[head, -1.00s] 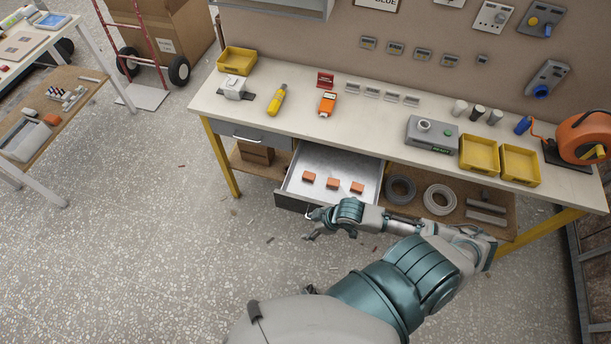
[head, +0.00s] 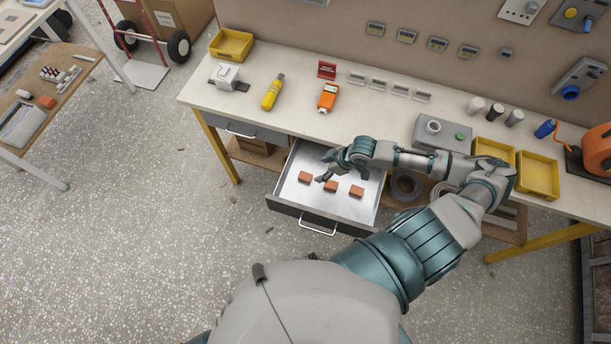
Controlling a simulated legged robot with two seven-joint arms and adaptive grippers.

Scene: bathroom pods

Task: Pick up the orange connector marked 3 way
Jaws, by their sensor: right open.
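Three small orange connectors lie in a row in the open drawer (head: 290,187): a left one (head: 305,177), a middle one (head: 330,186) and a right one (head: 356,191). Their markings are too small to read, so I cannot tell which is marked 3 way. My right gripper (head: 324,169) is open and empty, over the drawer, just above the left and middle connectors. I cannot tell its exact height above them. My left gripper is not in view.
The workbench top (head: 300,125) above the drawer holds a yellow tool (head: 272,92), an orange device (head: 328,97), a grey box (head: 441,137) and yellow bins (head: 538,176). A metal handle (head: 318,229) is on the drawer front.

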